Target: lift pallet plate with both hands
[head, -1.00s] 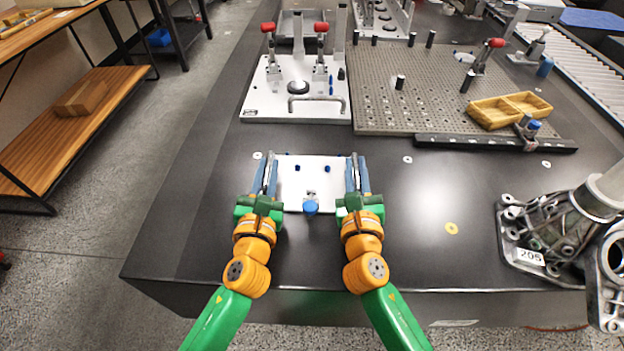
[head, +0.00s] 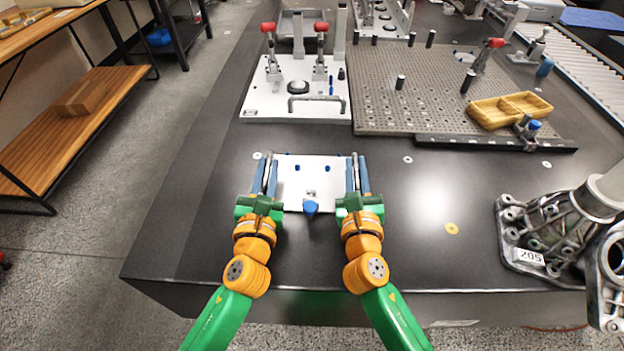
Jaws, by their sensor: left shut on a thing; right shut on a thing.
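The pallet plate (head: 312,181) is a small white plate with blue pins and a blue knob at its near edge. It is in the middle of the head view, above or on the dark table; I cannot tell whether there is a gap under it. My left gripper (head: 265,172) is shut on its left edge. My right gripper (head: 355,172) is shut on its right edge. The fingers hide both side edges of the plate.
Behind the plate stands a white fixture plate (head: 262,103) with red-handled clamps. To its right is a grey perforated plate (head: 375,80) with a yellow divided tray (head: 490,118). A metal casting (head: 545,235) stands at the right. The dark table (head: 420,265) is clear around the plate.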

